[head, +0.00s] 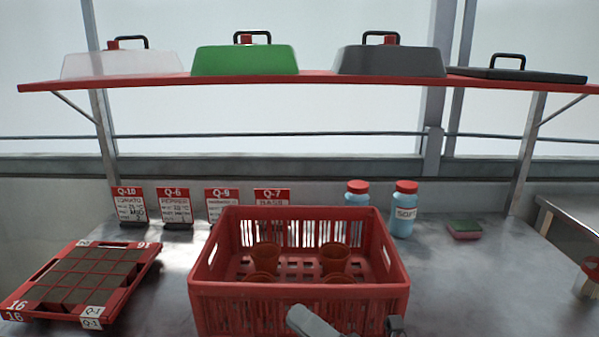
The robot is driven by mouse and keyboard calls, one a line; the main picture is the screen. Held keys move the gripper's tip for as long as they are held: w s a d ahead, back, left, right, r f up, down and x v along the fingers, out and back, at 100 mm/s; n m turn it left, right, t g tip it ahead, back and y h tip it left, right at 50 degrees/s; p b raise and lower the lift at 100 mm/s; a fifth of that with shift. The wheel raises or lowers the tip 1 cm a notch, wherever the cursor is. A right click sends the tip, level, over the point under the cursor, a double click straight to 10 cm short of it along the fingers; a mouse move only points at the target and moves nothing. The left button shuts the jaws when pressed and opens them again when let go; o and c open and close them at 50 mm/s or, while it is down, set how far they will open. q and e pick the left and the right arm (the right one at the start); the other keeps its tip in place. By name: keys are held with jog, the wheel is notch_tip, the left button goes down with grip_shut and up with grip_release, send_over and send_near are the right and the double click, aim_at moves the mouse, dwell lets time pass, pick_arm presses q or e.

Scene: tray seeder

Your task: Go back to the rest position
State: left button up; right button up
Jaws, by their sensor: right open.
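My right gripper (346,324) shows at the bottom edge, a little right of the middle. Its two grey fingers stand wide apart, with nothing visible between them. The rest of this gripper is cut off by the frame. It appears in front of the near wall of the red crate (300,291); whether it touches the crate I cannot tell. My left gripper is not in view.
The crate holds several brown pots (335,258). A red seed tray (125,290) lies left of it. Labelled cards (175,207) and blue bottles (404,215) stand behind. A sponge (464,230) lies right. A red shelf (300,79) bears several lids. The bench right of the crate is mostly clear.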

jog(key=s+d+f+m+t+h, duration=0.25)
jog(key=d+f+m+h, duration=0.5)
jog(key=f+m, duration=0.4)
jog(key=s+d+f+m+t+h, duration=0.1)
jog(key=s+d+f+m+h, duration=0.5)
jog(key=m, duration=0.9)
jog(key=s+d+f+m+g+h, duration=0.45)
jog(key=s+f+m, duration=0.2)
jog(key=f, duration=0.35)
notch_tip(320, 180, up, 6)
jog(key=d+p, duration=0.1)
jog(key=p, duration=0.6)
jog(key=shift+s+d+r+y, duration=0.2)
jog(key=shift+s+y, duration=0.1)
jog(key=shift+s, duration=0.1)
jog(key=shift+f, duration=0.1)
jog(key=shift+d, duration=0.1)
